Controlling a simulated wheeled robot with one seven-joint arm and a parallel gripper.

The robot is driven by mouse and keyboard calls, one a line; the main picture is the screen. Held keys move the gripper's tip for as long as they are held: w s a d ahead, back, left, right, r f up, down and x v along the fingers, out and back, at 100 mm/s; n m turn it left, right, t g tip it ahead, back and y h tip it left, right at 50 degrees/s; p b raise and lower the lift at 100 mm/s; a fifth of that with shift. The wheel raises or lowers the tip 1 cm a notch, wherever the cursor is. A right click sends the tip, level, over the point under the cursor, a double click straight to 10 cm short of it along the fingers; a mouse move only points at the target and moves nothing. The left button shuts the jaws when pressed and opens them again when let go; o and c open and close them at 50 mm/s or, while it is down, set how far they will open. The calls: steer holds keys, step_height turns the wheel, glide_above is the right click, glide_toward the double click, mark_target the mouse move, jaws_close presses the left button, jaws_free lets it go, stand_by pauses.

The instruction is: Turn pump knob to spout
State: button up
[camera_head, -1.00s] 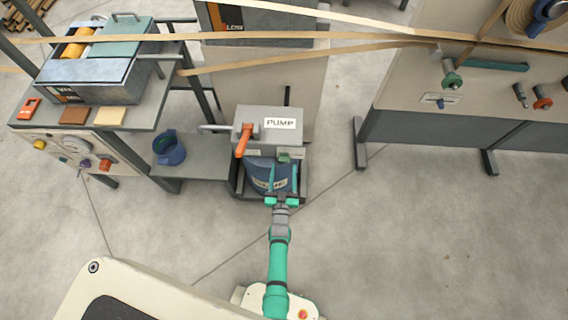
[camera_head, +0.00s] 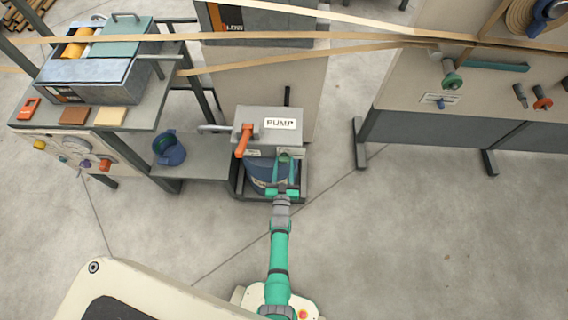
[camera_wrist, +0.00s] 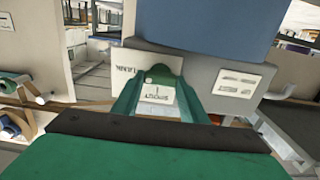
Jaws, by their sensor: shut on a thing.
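The grey pump box (camera_head: 272,126) with its PUMP label stands at the centre of the head view, over a blue drum (camera_head: 259,176). A green knob (camera_head: 285,157) is on the pump's front; it also shows in the wrist view (camera_wrist: 159,75). A label by the knob carries a word reading like SPOUT, seen upside down in the wrist view (camera_wrist: 160,96). My gripper (camera_head: 285,166) reaches the pump's front, and its two green fingers close around the knob (camera_wrist: 158,84). The fingers partly hide the knob and the labels.
An orange lever (camera_head: 243,141) is on the pump's left front. A blue jug (camera_head: 168,150) stands on the low shelf (camera_head: 205,160) left of the pump. Tan bands cross above the pump. The floor to the right is clear.

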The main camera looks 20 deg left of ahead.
steer(key=n, duration=0.4)
steer(key=shift+n, duration=0.3)
steer(key=n, duration=0.4)
steer(key=shift+s+a+f+n, duration=0.1)
steer(key=shift+a+n, duration=0.05)
steer(key=shift+n, duration=0.15)
steer(key=n, duration=0.4)
steer(key=shift+n, duration=0.3)
steer(key=shift+a+f+n, duration=0.1)
steer(key=shift+n, duration=2)
steer(key=o, duration=1)
steer(key=shift+o, duration=0.2)
